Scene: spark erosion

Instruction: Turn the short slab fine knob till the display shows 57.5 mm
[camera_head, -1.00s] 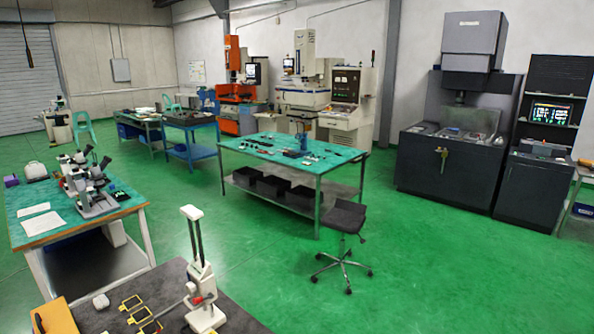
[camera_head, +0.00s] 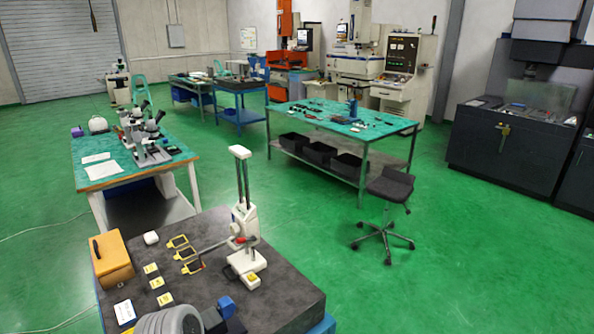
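A height gauge with a white base, two dark upright columns and a white top cap (camera_head: 240,152) stands upright on the dark stone slab (camera_head: 285,290) at the bottom of the view. Its white carriage (camera_head: 246,220) sits low on the columns, with a small red part (camera_head: 239,241) and an arm reaching left. The fine knob and the display reading are too small to make out. Neither of my grippers is in view.
On the slab lie an orange case (camera_head: 113,262), yellow-framed pieces, small yellow-marked cards and a white card (camera_head: 124,313). A grey ribbed object (camera_head: 165,322) is cut off at the bottom edge. A microscope table (camera_head: 128,172) and a stool (camera_head: 390,187) stand beyond, with green floor between.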

